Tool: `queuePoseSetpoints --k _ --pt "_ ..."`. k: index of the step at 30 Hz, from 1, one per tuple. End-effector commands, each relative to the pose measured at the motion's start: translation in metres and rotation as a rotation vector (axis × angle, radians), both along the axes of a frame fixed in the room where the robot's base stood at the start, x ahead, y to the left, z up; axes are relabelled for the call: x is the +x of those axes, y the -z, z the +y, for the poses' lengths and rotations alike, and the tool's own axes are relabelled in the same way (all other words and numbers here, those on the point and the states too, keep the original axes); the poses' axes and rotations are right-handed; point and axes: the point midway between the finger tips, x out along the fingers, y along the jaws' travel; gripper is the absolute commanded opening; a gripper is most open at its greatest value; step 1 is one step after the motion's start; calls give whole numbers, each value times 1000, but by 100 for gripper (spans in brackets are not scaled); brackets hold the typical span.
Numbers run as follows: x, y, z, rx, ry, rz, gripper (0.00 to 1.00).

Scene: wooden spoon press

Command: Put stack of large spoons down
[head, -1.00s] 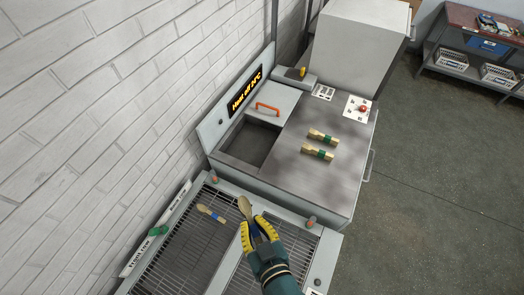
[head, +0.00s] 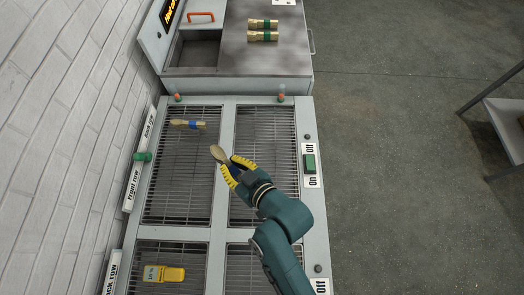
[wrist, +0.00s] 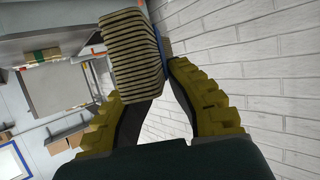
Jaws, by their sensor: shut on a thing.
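My gripper (head: 236,169) is shut on the stack of large spoons (head: 218,153). In the head view the spoons stick out past the fingertips to the upper left, over the divider between the two far grill racks. In the wrist view the stack (wrist: 137,60) shows as many thin wooden layers between the yellow fingers. I cannot tell its exact height above the racks. A spoon bundle with a blue band (head: 188,124) lies on the far left rack (head: 180,190).
Two green-banded bundles (head: 262,36) lie on the metal bench top (head: 280,60) beyond the racks. A yellow device (head: 163,274) lies on the near left rack. The far right rack (head: 265,130) is bare. A green switch (head: 310,164) sits at the right edge; a brick wall stands left.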

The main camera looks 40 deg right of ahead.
Motion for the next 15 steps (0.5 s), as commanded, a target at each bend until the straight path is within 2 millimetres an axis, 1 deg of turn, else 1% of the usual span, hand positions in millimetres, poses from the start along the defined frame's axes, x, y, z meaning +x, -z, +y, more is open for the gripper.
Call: queuePoseSetpoints --k 1,6,9,10,12,15 --pt "1 42 -22 -2 49 -3 0" --pt "-2 105 -89 -3 205 -5 0" --pt "-7 132 -123 -2 283 -7 0" --pt "-9 138 -131 -3 304 -8 0" --pt "-12 147 -147 -4 339 -9 0" --pt "-16 153 -159 -3 368 -9 0"
